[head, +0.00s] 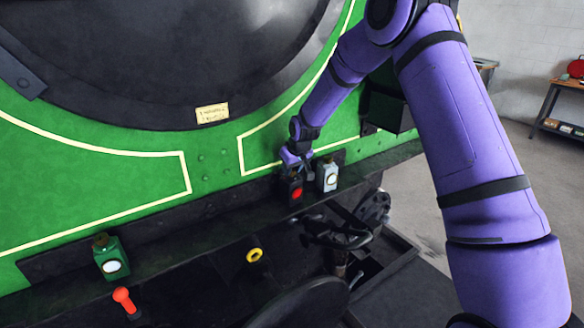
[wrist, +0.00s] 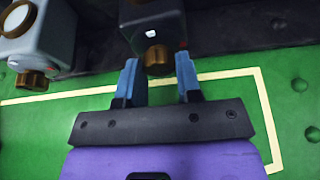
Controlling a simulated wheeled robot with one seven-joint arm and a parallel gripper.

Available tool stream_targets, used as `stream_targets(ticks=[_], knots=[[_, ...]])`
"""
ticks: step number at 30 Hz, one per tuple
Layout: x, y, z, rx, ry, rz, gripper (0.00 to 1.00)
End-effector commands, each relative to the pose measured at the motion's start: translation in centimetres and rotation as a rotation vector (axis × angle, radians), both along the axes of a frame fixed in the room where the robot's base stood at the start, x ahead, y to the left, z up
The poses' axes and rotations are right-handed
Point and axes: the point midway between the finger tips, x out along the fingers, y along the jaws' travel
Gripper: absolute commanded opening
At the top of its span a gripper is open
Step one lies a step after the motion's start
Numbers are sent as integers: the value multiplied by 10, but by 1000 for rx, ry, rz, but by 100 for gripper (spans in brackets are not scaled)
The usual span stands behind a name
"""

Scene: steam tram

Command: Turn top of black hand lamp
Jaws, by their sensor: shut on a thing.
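The black hand lamp (head: 287,190) with a red lens stands upright on the dark ledge in front of the green tram face. In the wrist view, the lamp's dark body (wrist: 152,15) is at the top centre, with its brass top (wrist: 157,60) pointing toward my gripper. My gripper (wrist: 157,66) has its blue fingers on both sides of this brass top and is shut on it. In the head view, my gripper (head: 294,166) is directly above the lamp and hides its top.
A grey-white lamp (head: 328,177) stands close to the right of the black one; its brass top (wrist: 33,80) shows in the wrist view. A green lamp (head: 111,258) stands far left on the ledge (head: 185,247). A red-topped peg (head: 123,299) and a yellow ring (head: 254,255) are lower down.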

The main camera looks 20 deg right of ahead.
Motion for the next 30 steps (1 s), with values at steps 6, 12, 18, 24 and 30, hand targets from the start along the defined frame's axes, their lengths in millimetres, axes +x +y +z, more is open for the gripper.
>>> stream_targets(ticks=[6,12,18,24,30], knots=[[0,1,0,-1,0,-107,9],[0,1,0,-1,0,-157,9],[0,1,0,0,0,-171,9],[0,1,0,0,1,-171,9],[0,1,0,0,1,-170,58]])
